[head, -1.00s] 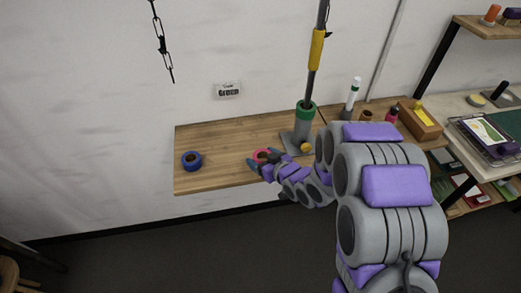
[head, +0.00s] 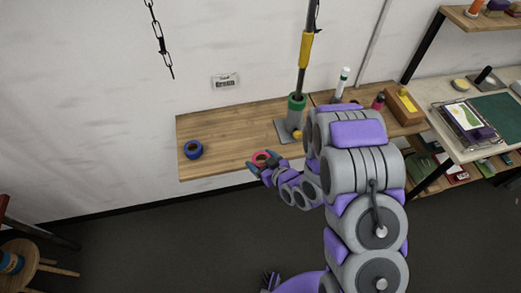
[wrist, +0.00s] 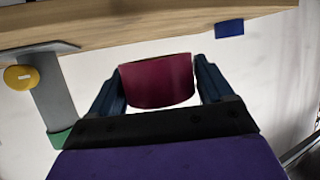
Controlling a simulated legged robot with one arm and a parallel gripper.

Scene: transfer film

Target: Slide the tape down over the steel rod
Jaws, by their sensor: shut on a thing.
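The pink-red roll of tape (head: 261,157) is clasped between the two fingers of my gripper (head: 264,162). In the wrist view the tape (wrist: 157,82) sits between both fingertips, apart from the wooden shelf, with a gap between them. The steel rod (head: 302,80) stands behind and to the right of my gripper. It has a yellow section (head: 306,48) higher up. A green ring (head: 297,102) sits at its lower end, on top of a grey post. The held tape is beside the post, not around the rod.
A blue tape roll (head: 193,149) lies at left on the wooden shelf (head: 225,130). A grey base with a yellow knob (head: 297,135) supports the post. A white bottle (head: 342,82) and a wooden box (head: 402,105) stand right. A chain (head: 160,40) hangs left.

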